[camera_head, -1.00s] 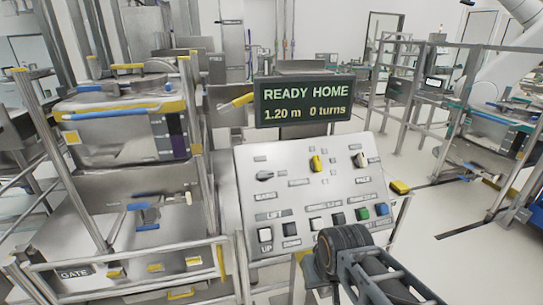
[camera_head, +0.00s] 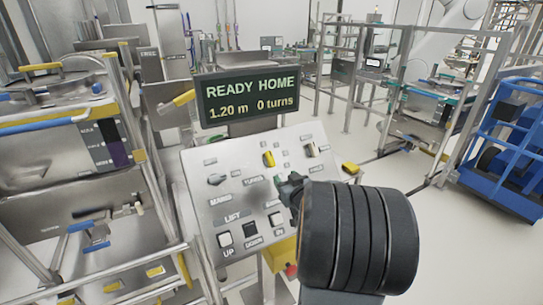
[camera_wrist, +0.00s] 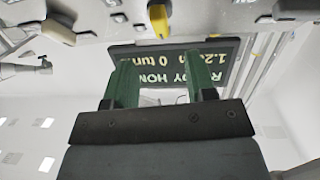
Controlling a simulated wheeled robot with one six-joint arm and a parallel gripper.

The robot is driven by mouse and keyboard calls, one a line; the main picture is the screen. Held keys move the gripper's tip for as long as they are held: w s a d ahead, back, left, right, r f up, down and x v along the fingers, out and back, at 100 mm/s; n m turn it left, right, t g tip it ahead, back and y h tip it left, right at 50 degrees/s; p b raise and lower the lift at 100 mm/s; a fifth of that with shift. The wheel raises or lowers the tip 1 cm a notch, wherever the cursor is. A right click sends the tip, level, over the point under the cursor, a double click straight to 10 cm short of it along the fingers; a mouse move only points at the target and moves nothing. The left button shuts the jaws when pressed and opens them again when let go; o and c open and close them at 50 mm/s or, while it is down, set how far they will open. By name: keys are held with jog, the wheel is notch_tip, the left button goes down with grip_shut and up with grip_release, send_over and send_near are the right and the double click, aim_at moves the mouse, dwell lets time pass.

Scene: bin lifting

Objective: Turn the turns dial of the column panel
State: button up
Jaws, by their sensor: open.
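The column panel (camera_head: 208,208) is a sloped light-grey plate with three dials across its upper part. The left dial (camera_head: 216,180) has a grey knob, the middle dial (camera_head: 268,159) a yellow one, and the right dial (camera_head: 311,150) a pale one. My gripper (camera_head: 288,188) is over the panel's right half, below the middle dial. In the wrist view my gripper (camera_wrist: 165,72) is open and empty, its green fingers apart; the yellow knob (camera_wrist: 158,18) is beyond them, apart. My arm hides the panel's lower right.
A display (camera_head: 248,97) above the panel reads "READY HOME, 1.20 m, 0 turns". Push buttons including UP (camera_head: 225,239) line the panel's lower edge. Metal rails (camera_head: 110,262) stand close at left. A blue frame (camera_head: 505,140) stands at right; the floor between is clear.

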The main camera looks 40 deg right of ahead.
aim_at(272, 159)
jog(key=shift+t+y, duration=0.4)
jog(key=shift+t, duration=0.4)
jog(key=w+d+p, duration=0.1)
jog(key=w, duration=0.3)
jog(key=w+d+p, duration=0.1)
jog(key=w, duration=0.3)
jog(key=w+d+p, duration=0.1)
jog(key=w, duration=0.3)
jog(key=shift+w+r, duration=0.2)
jog(key=shift+r, duration=0.1)
jog(key=shift+c, duration=0.2)
jog(key=c, duration=0.5)
